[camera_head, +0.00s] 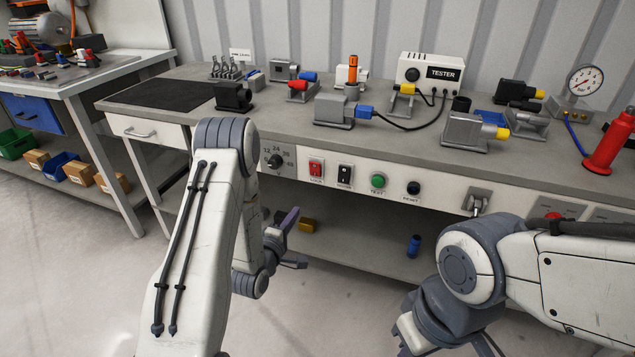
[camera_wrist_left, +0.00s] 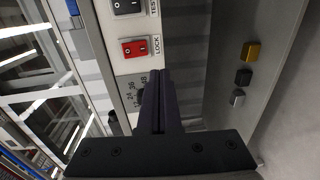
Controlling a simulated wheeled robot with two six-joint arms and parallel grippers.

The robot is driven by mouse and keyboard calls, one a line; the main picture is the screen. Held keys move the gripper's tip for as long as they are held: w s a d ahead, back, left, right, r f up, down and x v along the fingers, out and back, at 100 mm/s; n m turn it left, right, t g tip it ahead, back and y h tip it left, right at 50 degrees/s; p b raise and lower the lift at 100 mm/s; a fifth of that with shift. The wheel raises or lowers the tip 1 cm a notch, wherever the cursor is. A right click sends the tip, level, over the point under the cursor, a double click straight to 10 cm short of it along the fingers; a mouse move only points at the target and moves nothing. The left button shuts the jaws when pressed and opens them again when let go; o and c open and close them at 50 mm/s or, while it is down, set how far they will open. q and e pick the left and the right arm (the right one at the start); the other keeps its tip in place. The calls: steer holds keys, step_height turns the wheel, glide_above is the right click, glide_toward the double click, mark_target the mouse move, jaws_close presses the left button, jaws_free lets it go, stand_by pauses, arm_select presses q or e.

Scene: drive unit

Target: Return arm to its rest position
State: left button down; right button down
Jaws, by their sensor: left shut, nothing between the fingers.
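My left arm comes in from the left in front of the workbench (camera_head: 330,120). My left gripper (camera_head: 291,218) is below the bench's front panel, partly hidden behind my arm. In the left wrist view its dark fingers (camera_wrist_left: 157,80) are pressed together with nothing between them. They point toward the control panel, near the red LOCK switch (camera_wrist_left: 140,47); the picture does not show whether they touch it. My right arm is folded at the right, and its gripper is not visible.
The panel carries a rotary dial (camera_head: 275,161), a red switch (camera_head: 316,168), a black switch (camera_head: 345,175) and a green button (camera_head: 378,181). A white tester (camera_head: 430,75) and several drive parts stand on top. A lower shelf (camera_head: 350,245) holds small parts. Open floor lies in front.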

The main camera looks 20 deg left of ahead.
arm_select(q)
steer(key=s+d+r+m+g+h, duration=0.1)
steer(key=s+d+r+m+g, duration=0.2)
steer(key=d+m, duration=0.4)
steer(key=s+d+r+m+g+h, duration=0.1)
steer(key=s+d+r+m+g, duration=0.1)
steer(key=d+m+g, duration=0.5)
steer(key=s+d+r+m+g+y, duration=0.1)
steer(key=s+d+r+m+g, duration=0.2)
steer(key=s, duration=0.7)
steer(key=s+d+r+m+g, duration=0.15)
steer(key=s+m, duration=0.25)
steer(key=s, duration=0.5)
steer(key=s+d+r+m+g+y, duration=0.15)
steer(key=s+r+m, duration=0.25)
steer(key=s, duration=0.6)
step_height(320, 180, up, 21)
steer(key=p, duration=2.1)
steer(key=shift+a+f+g+h, duration=0.15)
steer(key=shift+g+h, duration=0.2)
steer(key=shift+g, duration=0.05)
steer(key=shift+w, duration=0.1)
